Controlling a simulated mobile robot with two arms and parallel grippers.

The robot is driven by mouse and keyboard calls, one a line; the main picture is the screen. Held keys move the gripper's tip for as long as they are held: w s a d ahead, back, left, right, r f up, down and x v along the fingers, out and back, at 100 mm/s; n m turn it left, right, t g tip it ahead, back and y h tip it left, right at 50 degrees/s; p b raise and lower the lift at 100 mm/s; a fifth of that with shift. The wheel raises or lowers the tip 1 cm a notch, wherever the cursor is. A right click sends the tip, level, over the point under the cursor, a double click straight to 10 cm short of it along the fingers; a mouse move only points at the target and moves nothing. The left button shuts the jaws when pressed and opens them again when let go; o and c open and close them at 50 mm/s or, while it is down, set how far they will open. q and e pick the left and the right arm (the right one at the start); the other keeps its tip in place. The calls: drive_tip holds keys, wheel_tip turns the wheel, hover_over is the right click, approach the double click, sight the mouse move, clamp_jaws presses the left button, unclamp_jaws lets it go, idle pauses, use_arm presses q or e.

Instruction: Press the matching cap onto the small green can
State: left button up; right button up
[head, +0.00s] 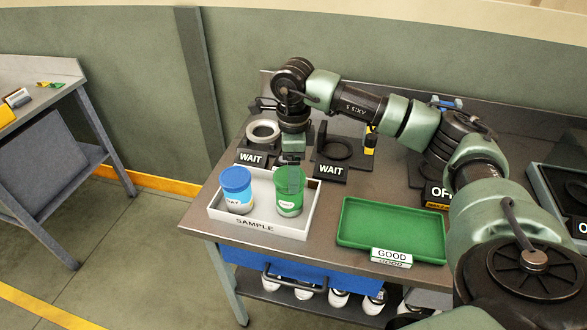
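The green can (290,208) stands upright in the right part of a pale tray labelled SAMPLE (258,224). A darker green cap (282,181) appears on its top; I cannot tell how firmly it sits. My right gripper (291,180) points down from above at the cap, overlapping it in the picture. One finger shows in front of the cap; I cannot tell whether the fingers are closed on it. A blue can (238,202) with a darker blue top stands to the left in the same tray. My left gripper is not in view.
Behind the tray are two WAIT stands: a pale ring (263,131) at the left and a dark ring holder (335,150) at the right. An empty green GOOD tray (390,225) lies to the right. My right arm crosses above the back of the bench.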

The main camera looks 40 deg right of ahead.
drive_tip(key=shift+f+b, duration=0.4)
drive_tip(key=shift+f, duration=0.15)
idle(0.4)
drive_tip(key=o, duration=1.4)
drive_tip(key=shift+r, duration=0.3)
drive_tip(key=shift+r+p, duration=0.9)
drive_tip(key=shift+r, duration=0.3)
drive_tip(key=shift+r, duration=0.1)
wheel_tip(320, 180, up, 7)
drive_tip(key=p, duration=0.4)
